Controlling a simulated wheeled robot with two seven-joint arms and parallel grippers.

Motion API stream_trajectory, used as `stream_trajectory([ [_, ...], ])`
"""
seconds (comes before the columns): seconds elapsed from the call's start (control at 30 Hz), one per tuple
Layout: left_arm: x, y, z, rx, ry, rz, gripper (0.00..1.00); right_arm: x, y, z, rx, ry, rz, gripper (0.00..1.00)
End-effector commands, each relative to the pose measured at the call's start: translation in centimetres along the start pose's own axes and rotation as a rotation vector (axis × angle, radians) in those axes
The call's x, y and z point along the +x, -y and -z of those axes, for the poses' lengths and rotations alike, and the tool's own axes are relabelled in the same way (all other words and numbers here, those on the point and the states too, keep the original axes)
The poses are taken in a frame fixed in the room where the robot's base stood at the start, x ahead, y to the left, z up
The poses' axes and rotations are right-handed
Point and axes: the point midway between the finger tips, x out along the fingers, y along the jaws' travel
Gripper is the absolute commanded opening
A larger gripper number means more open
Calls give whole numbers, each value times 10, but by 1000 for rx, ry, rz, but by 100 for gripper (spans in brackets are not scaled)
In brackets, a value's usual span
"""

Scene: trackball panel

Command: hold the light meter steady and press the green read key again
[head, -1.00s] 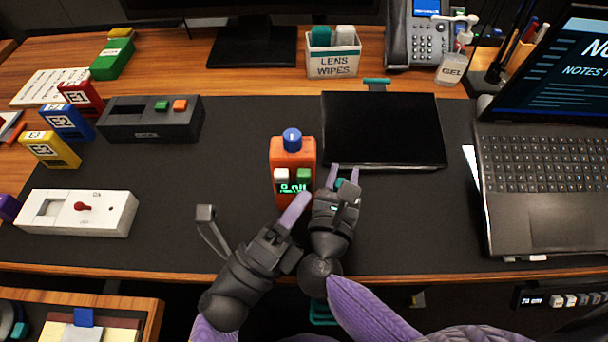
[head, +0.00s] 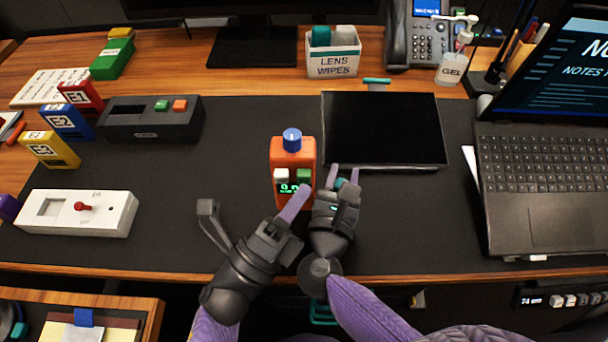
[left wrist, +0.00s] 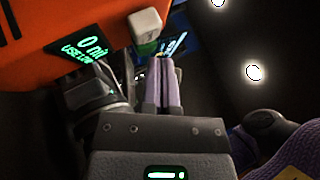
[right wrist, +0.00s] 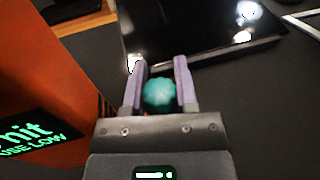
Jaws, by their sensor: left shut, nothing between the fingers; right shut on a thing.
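The orange light meter (head: 281,152) stands upright on the dark mat. It has a blue knob (head: 292,138), a white key (head: 281,175), a green key (head: 304,175) and a lit green display (head: 287,189). The display also shows in the left wrist view (left wrist: 86,46), reading 0 nit and USE LOW. My left gripper (head: 304,191) is shut and empty, its tips just below the green key, covering part of the display. Contact with the key cannot be told. My right gripper (right wrist: 160,80) is shut on a teal ball-shaped knob (right wrist: 160,94) beside the meter's right side.
A black tablet (head: 383,128) lies right of the meter, close beyond my right gripper. A laptop (head: 540,170) stands further right. A grey box with green and orange buttons (head: 150,125) and a white switch box (head: 76,213) are on the left.

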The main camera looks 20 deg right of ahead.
Motion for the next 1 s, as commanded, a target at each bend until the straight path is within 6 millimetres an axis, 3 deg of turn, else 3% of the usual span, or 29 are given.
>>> stream_trajectory([
  [1.0,6,-5,-5,0,1,0,0,0,0,0,0,0,0,0],
])
